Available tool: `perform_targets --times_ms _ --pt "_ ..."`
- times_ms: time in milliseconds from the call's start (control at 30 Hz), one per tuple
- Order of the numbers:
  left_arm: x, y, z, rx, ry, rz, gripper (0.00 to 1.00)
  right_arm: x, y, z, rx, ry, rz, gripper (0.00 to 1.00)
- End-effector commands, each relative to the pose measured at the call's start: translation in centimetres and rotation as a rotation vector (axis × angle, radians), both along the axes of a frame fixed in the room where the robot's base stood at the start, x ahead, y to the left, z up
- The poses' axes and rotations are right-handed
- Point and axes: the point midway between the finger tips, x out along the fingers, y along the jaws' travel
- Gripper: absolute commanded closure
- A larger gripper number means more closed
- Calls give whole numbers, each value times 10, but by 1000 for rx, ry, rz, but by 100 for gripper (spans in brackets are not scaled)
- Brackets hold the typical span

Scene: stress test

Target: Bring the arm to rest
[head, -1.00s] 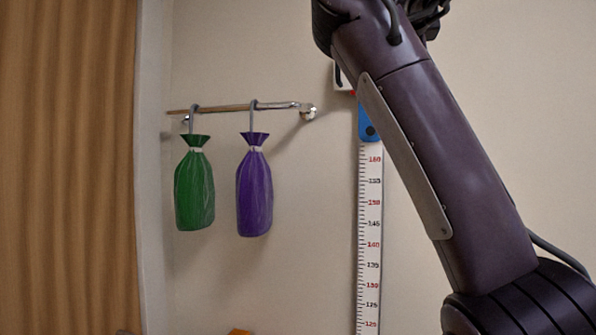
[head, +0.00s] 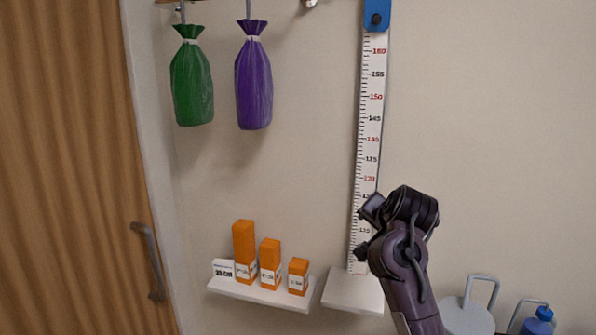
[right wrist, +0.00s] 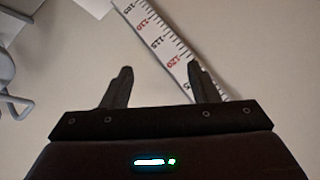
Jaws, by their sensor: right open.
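My right arm (head: 405,265) comes up from the lower right in the head view, dark purple, in front of the wall and partly over the height ruler (head: 370,110). The ruler also shows in the right wrist view (right wrist: 160,40), running behind the right-hand finger. My left gripper is not in view.
A green bag (head: 191,82) and a purple bag (head: 254,80) hang at the upper left. A small white shelf (head: 262,296) holds orange boxes (head: 244,250). A wooden door (head: 65,170) is at the left. A blue-capped bottle (head: 540,322) is at the lower right. The upper right wall is clear.

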Motion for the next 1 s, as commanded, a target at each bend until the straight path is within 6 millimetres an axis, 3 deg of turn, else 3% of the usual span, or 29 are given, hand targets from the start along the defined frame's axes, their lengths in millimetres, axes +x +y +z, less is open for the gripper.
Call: perform_targets --times_ms 33,200,433,600,800,1000 --pt "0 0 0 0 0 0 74 -15 -3 -36 -33 44 32 46" --pt "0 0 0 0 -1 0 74 -74 -12 -127 -154 163 161 46" --pt "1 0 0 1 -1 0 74 -179 -20 -218 -313 323 360 46" --pt "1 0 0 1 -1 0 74 -249 -23 -251 -403 412 498 46" --pt "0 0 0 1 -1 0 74 -302 -25 -266 -464 476 605 46" --pt "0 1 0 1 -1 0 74 -343 -25 -272 -508 525 693 46"
